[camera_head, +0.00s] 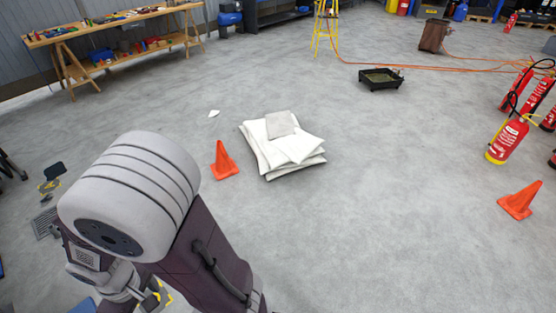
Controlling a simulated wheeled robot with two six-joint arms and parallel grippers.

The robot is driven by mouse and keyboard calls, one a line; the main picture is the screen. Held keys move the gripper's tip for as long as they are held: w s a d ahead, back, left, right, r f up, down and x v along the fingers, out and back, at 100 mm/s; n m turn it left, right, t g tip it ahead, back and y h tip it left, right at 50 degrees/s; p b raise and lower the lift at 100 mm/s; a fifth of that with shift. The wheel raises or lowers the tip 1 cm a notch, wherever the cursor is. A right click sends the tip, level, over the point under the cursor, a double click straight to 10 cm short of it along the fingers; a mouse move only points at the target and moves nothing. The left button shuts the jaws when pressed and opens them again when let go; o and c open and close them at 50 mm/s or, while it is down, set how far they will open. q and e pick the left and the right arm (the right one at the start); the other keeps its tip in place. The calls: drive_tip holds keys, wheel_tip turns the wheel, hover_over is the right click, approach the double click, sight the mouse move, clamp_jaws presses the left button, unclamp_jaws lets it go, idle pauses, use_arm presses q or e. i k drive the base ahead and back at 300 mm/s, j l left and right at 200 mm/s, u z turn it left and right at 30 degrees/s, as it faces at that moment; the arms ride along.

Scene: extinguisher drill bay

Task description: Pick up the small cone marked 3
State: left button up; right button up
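A small orange cone (224,161) stands upright on the floor just left of a stack of white sacks. A second orange cone (520,201) stands at the right, in front of the extinguishers. No number is legible on either cone. My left arm fills the lower left, and what looks like its gripper (148,297) shows partly at the bottom edge. The arm hides most of it, so its opening is unclear. It is apart from both cones. My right gripper is out of view.
White sacks (272,160) lie stacked near the middle. Red extinguishers (508,138) stand at the right. A black tray (381,79) and orange hose (450,68) lie farther back. A wooden workbench (110,26) is at the back left. The floor in the lower middle is clear.

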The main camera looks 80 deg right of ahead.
sight(225, 167)
drive_tip(key=z, duration=2.15)
drive_tip(key=i+l+u, duration=0.2)
drive_tip(key=i, duration=0.3)
drive_tip(key=i+l+u, duration=0.25)
drive_tip(key=i, duration=0.25)
drive_tip(key=i+l+u, duration=0.2)
drive_tip(key=i+l, duration=0.2)
drive_tip(key=i+l+u, duration=0.25)
drive_tip(key=i+l, duration=0.2)
drive_tip(key=i+l+u, duration=0.2)
drive_tip(key=i+l, duration=0.3)
drive_tip(key=i+l+u, duration=0.25)
drive_tip(key=l, duration=0.35)
drive_tip(key=i+l+u, duration=0.2)
drive_tip(key=i+l, duration=0.2)
drive_tip(key=l, duration=0.3)
